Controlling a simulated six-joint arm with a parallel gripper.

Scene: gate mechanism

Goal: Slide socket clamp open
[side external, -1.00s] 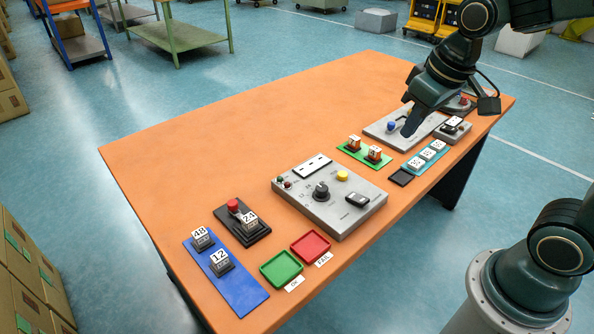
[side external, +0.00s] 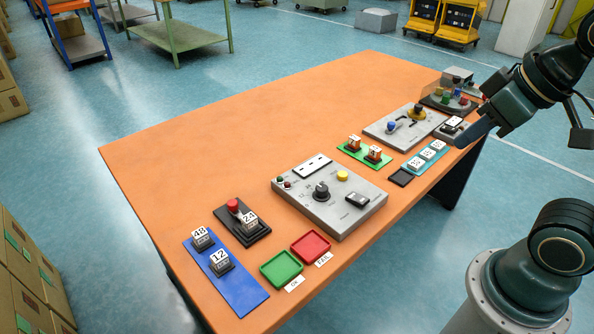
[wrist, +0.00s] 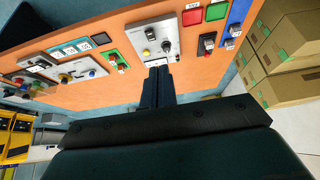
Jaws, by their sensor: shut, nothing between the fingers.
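My gripper (side external: 462,143) is shut and empty. In the side view its tip appears by the table's right front edge, just in front of a small grey block with a white label (side external: 453,125); its height is unclear. In the wrist view the shut fingers (wrist: 156,78) point at the table. No part is plainly marked as the socket clamp. A black base with a red knob (side external: 233,205) holds a block marked 24 (side external: 249,220), near the table's left end; it also shows in the wrist view (wrist: 207,44). My gripper is far from it.
A larger grey panel (side external: 330,222) has a dial. Blue mat (side external: 242,291), green tray (side external: 280,268) and red tray (side external: 311,245) lie at the near left. The back of the orange table (side external: 240,125) is clear.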

